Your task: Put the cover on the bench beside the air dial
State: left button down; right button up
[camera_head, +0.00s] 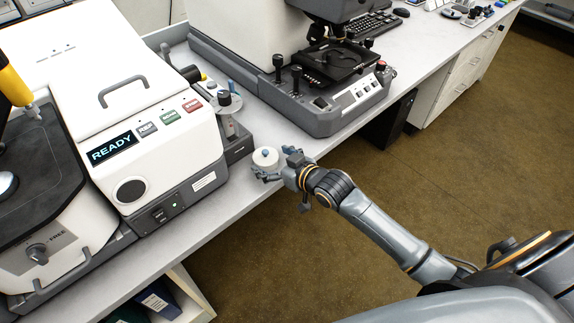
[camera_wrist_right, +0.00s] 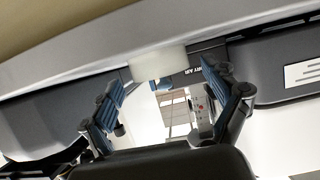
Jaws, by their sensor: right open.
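The cover (camera_head: 265,157) is a small white round piece with a blue knob on top, and it appears to rest on the bench (camera_head: 215,215) near its front edge. The air dial (camera_head: 225,98) is a dark round knob on a grey unit just behind it. My right gripper (camera_head: 277,165) is at the cover, open, with its fingers around or beside it. In the right wrist view the cover (camera_wrist_right: 158,62) shows just beyond the open, spread fingers (camera_wrist_right: 163,85), with a gap on both sides. My left gripper is not in view.
A white instrument (camera_head: 130,110) with a READY display stands left of the cover. A microscope base (camera_head: 310,105) stands behind and right. The bench strip in front of it is narrow, with its edge close to the cover. A "DRY AIR" label (camera_wrist_right: 207,71) shows in the wrist view.

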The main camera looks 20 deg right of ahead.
jog(key=v, duration=1)
jog(key=shift+r, duration=0.1)
jog(key=s+d+f+m+g+h, duration=0.1)
jog(key=s+d+f+g, duration=0.15)
jog(key=f, duration=0.85)
jog(key=s+d+f+m+g+h, duration=0.1)
jog(key=s+d+f+h, duration=0.2)
jog(key=f, duration=0.8)
jog(key=s+d+f+g, duration=0.2)
jog(key=s+d+f, duration=0.15)
jog(key=f, duration=0.75)
jog(key=s+a+f+g, duration=0.2)
jog(key=s+f, duration=0.4)
jog(key=s, duration=0.4)
jog(key=s+a+f+g, duration=0.2)
jog(key=s+f, duration=0.4)
jog(key=s, duration=0.5)
jog(key=s+a+f+g, duration=0.2)
jog(key=s+f, duration=0.4)
jog(key=s, duration=0.4)
jog(key=shift+s+a+h, duration=0.15)
jog(key=shift+s+h, duration=0.05)
jog(key=shift+h, duration=0.1)
